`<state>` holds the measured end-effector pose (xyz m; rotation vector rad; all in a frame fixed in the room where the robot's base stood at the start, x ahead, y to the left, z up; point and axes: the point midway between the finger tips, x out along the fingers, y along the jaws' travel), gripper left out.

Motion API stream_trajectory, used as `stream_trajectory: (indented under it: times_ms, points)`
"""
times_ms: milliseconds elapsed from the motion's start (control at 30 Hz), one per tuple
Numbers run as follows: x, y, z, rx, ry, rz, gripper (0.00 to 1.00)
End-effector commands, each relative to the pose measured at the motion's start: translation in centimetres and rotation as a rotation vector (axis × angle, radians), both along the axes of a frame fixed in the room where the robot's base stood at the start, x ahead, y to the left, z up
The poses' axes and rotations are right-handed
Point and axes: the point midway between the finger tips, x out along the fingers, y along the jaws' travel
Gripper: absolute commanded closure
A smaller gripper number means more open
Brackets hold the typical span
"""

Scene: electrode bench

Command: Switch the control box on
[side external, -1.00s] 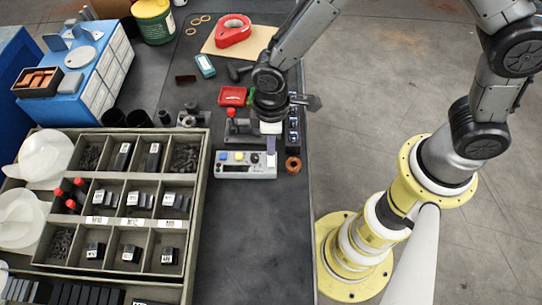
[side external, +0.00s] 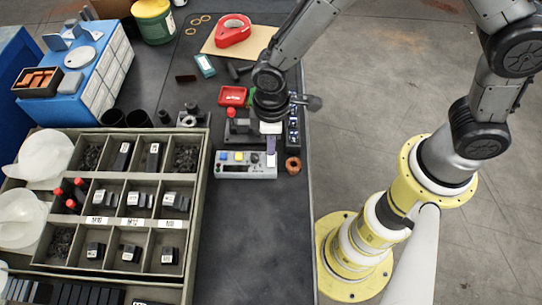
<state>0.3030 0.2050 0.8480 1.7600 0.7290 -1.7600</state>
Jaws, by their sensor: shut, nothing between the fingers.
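The control box (side external: 232,171) is a small light-grey box on the dark bench, with blue, yellow and dark round controls along its top. My gripper (side external: 271,161) points down over the box's right end, fingers shut with nothing between them. The fingertips look very close to the box's top face at that end; I cannot tell whether they touch it. The gripper hides part of that end, so the state of any switch there cannot be seen.
A copper-coloured ring (side external: 293,165) lies right of the box. A red tray (side external: 232,96) and a dark device with a red knob (side external: 231,113) stand behind it. A compartment tray (side external: 199,210) fills the left. The bench in front of the box is clear.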

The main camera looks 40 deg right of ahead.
Motion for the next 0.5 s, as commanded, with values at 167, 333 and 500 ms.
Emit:
stream_trajectory:
  times_ms: [167, 333, 500]
  points:
    - [0.00, 0.00, -0.10, 0.000, 0.000, 0.000, 1.00]
    - [0.00, 0.00, -0.33, -0.001, 0.001, 0.000, 1.00]
    - [0.00, 0.00, -0.57, -0.001, 0.001, 0.000, 1.00]
